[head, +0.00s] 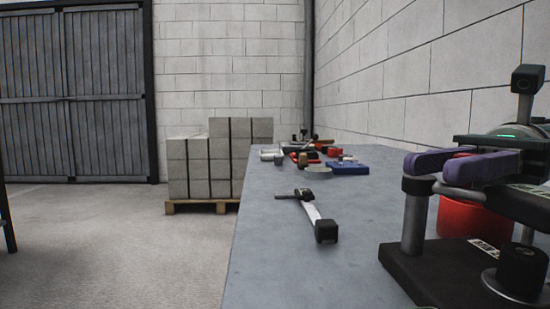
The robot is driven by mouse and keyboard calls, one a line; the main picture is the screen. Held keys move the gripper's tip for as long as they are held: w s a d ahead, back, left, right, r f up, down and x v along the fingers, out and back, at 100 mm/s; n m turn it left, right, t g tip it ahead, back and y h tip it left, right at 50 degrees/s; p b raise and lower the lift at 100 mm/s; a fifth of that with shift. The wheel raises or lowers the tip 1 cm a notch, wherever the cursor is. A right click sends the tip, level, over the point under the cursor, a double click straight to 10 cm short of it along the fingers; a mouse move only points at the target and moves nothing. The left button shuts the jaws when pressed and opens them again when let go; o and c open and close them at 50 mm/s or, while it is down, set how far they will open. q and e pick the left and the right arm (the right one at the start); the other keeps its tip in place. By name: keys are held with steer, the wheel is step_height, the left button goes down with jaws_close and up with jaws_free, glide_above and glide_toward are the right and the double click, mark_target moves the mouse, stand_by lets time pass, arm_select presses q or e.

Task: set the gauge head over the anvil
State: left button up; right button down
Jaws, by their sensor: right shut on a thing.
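A bench gauge stand stands at the right front of the bench, with a black base (412,272), a grey post (413,228) and a dark arm (512,209) reaching right from the post. A short black cylinder (521,266) rises from the base beside a pale round disc (494,285); I take this to be the anvil area. The gauge head is not clearly distinguishable; the arm's far end is cut off by the picture edge. My right gripper (428,167), with purple fingers, is at the top of the post, shut on the stand's arm near its collar. My left gripper is out of view.
A red container (472,217) stands behind the stand. A hammer-like tool (312,214) lies mid-bench on the grey bench top (290,270). Several tools and a blue case (348,168) lie at the far end. Grey blocks (212,163) sit on a pallet left of the bench. The near left bench top is clear.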

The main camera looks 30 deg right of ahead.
steer(key=c, duration=0.7)
jaws_free()
steer(key=d, duration=0.2)
steer(key=d+b, duration=0.1)
steer(key=d, duration=0.1)
steer(key=d+b, duration=0.1)
steer(key=d, duration=0.1)
steer(key=shift+s+d+f, duration=0.1)
steer(key=shift+s, duration=0.2)
steer(key=shift+s+d, duration=0.15)
steer(key=shift+d, duration=0.55)
